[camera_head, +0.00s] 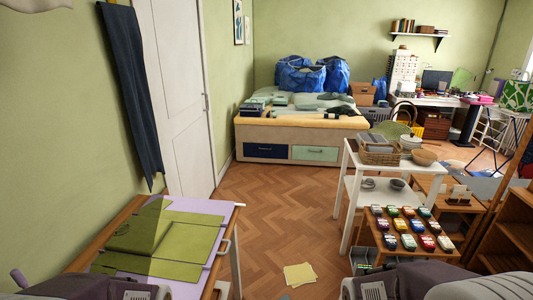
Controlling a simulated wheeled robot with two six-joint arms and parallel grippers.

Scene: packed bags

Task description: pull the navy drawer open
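The navy drawer (266,151) is the left of two drawers in the front of the bed base (296,137), across the room. Its front looks flush with the base, so it appears closed. A pale green drawer (314,154) sits to its right. No gripper of mine shows; only grey and mauve parts of my own body appear along the bottom edge, far from the drawer.
A wooden desk with a lilac and green top (170,235) stands at near left. A white shelf table (377,165) and a rack of small colourful items (408,232) stand right. Yellow sheets (300,274) lie on the floor. Open herringbone floor (275,215) leads to the bed.

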